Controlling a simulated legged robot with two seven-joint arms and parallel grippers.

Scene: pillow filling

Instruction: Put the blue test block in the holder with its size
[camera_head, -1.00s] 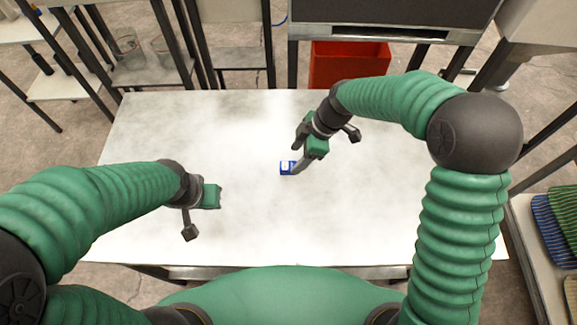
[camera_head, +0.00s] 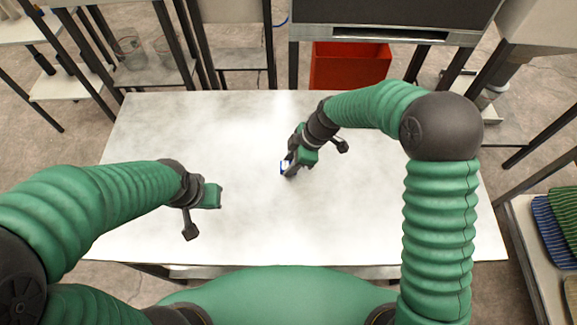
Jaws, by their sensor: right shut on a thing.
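The blue test block (camera_head: 283,167) is near the middle of the white table (camera_head: 240,220). Only a thin blue and white part of it shows, as my right gripper (camera_head: 289,171) covers the rest. My right gripper is shut on the block, at or close to the table top; the exact height cannot be told. No holder can be seen on the table.
The rest of the table top is bare. A red bin (camera_head: 348,66) stands on the floor behind the table. A shelf with clear glass containers (camera_head: 130,50) is at the back left. A side table with striped fabric pieces (camera_head: 555,228) is at the right.

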